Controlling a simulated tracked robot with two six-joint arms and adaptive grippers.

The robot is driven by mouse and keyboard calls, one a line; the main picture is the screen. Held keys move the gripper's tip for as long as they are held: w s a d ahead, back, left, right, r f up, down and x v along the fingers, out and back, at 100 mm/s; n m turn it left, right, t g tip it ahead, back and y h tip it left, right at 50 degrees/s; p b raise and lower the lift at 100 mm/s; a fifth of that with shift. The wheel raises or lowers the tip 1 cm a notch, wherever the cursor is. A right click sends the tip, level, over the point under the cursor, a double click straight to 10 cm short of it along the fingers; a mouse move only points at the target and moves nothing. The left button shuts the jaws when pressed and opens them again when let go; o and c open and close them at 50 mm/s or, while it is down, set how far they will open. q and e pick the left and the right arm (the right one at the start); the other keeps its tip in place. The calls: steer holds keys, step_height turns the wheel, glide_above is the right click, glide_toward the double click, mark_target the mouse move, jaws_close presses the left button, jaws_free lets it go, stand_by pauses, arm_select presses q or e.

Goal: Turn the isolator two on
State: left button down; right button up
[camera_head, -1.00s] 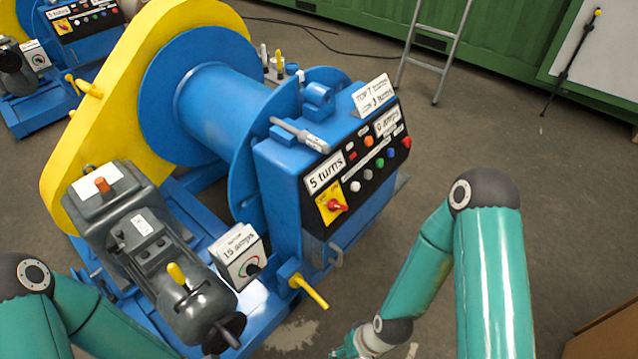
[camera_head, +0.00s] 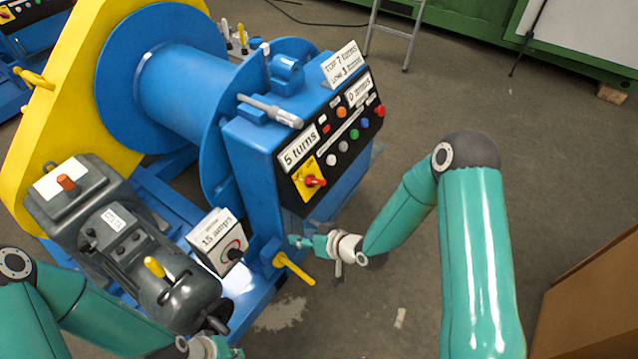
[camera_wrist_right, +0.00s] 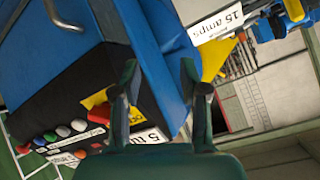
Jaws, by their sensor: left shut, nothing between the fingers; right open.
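A red rotary switch on a yellow plate (camera_head: 311,181) sits on the front panel of the blue winch, under the "5 turns" label. It also shows in the right wrist view (camera_wrist_right: 97,113), left of the fingers. I cannot read which one is isolator two. My right gripper (camera_head: 300,241) is open and empty, below the red switch and apart from it; its two fingers show in the wrist view (camera_wrist_right: 158,68). My left gripper (camera_head: 228,350) is shut at the bottom edge, partly cut off.
A yellow lever (camera_head: 295,270) sticks out below the right gripper. A grey motor (camera_head: 130,240) stands at the left. Coloured buttons (camera_head: 353,134) line the panel. A brown box (camera_head: 590,300) is at the lower right. The floor right of the winch is mostly clear.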

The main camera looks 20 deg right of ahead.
mark_target(320, 182)
steer(key=w+d+r+n+t+y+b, duration=0.45)
steer(key=w+r+n+y+b, duration=0.2)
steer(key=w+r+n, duration=0.35)
steer(key=s+d+f+n+g+y+b, duration=0.15)
steer(key=d+f+n+b, duration=0.3)
steer(key=d, duration=0.45)
steer(key=s+d+f+n+g+y+b, duration=0.1)
steer(key=s+d+f+n+g+b, duration=0.2)
steer(key=d+b, duration=0.45)
steer(key=shift+n, duration=0.55)
steer(key=x, duration=0.5)
steer(key=p+x, duration=0.1)
steer(key=x, duration=0.4)
steer(key=w+p+x, duration=0.1)
steer(key=x, duration=0.4)
steer(key=shift+w, duration=0.35)
